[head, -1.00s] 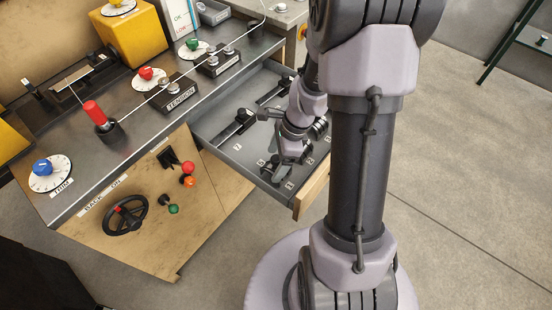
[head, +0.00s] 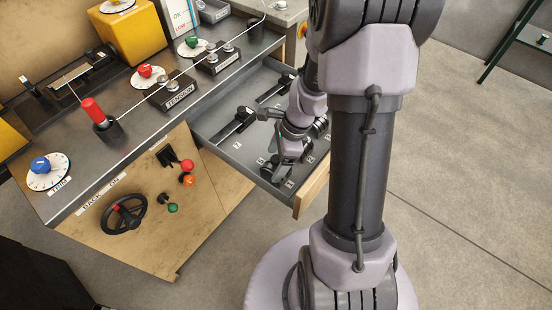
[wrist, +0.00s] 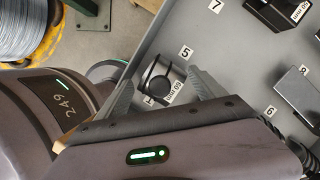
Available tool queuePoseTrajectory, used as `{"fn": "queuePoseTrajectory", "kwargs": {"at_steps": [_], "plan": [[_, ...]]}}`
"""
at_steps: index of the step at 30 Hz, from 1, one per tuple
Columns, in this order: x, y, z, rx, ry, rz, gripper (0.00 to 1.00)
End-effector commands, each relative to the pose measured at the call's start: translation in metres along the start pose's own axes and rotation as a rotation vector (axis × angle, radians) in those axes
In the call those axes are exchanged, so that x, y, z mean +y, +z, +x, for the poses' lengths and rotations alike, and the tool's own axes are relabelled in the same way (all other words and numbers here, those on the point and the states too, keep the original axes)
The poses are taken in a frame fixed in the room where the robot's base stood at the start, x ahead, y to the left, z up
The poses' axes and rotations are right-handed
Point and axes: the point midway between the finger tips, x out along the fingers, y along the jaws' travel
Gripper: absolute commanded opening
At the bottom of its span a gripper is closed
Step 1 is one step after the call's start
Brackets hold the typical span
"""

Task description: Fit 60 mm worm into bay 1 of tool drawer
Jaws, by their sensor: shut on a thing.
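My gripper (head: 286,158) is down inside the open grey tool drawer (head: 216,150). In the wrist view, my gripper (wrist: 157,84) is shut on the 60 mm worm (wrist: 156,76), a dark round piece with a white "60 mm" label. The worm is between the two grey fingers, close to the drawer floor, beside the number 5 mark and near the drawer's side wall. A number mark near the worm is partly covered, and I cannot tell whether the worm touches the floor. In the head view my gripper hides most of it.
The bench top (head: 125,150) overhangs the drawer's left side. The drawer's wooden front (head: 312,190) stands close to my gripper.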

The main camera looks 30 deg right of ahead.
Motion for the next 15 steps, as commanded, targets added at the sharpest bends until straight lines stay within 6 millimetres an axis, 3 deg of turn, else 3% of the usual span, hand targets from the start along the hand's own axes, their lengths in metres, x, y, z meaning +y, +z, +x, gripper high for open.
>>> {"fn": "queuePoseTrajectory", "kwargs": {"at_steps": [9,10,13,15], "plan": [[-0.0002,-0.0003,0.0011,0.0,0.0,0.0,0.17],[-0.0002,-0.0003,0.0011,0.0,0.0,0.0,0.81],[-0.0002,-0.0003,0.0011,0.0,0.0,0.0,1.0],[0.0,-0.0003,0.0013,0.0,0.0,0.0,1.0]]}}
